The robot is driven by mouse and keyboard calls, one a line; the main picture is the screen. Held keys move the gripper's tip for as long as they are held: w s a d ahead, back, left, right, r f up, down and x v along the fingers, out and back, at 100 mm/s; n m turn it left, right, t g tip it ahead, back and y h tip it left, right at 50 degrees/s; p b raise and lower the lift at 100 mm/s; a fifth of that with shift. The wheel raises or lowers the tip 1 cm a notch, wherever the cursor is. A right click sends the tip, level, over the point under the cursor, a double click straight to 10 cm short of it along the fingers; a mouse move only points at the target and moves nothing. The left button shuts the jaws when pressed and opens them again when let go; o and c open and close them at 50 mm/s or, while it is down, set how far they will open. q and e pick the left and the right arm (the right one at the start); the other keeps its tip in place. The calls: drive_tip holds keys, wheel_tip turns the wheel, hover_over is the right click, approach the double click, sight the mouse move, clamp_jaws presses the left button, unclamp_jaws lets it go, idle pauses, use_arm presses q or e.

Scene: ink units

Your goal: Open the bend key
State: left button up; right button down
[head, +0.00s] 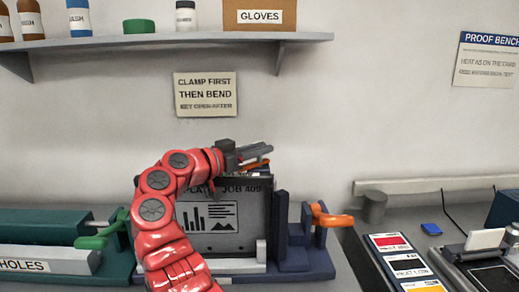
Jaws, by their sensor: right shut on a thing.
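A grey plate (222,222) marked "PLATE JOB 409" stands upright in a dark blue bending unit (283,230). My right gripper (262,154) is at the plate's top right edge, its fingers pointing right. It is shut on an orange piece (258,166), which looks like the bend key's handle; the fingers and plate hide most of it. A second orange handle (331,218) sticks out at the unit's right side, apart from the gripper. My left gripper is not in view.
A green unit (45,223) with a green handle (98,236) stands at the left. A grey cylinder (374,207) and a tray of coloured cards (398,262) are at the right. A shelf (160,42) with bottles and a gloves box (259,15) hangs above.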

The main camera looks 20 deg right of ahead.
drive_tip(key=shift+f, duration=0.1)
drive_tip(key=c, duration=0.8)
unclamp_jaws()
drive_tip(key=shift+o, duration=0.2)
drive_tip(key=b+v, duration=0.1)
drive_tip(key=v, duration=1.6)
drive_tip(key=shift+a, duration=0.25)
drive_tip(key=shift+s, duration=0.1)
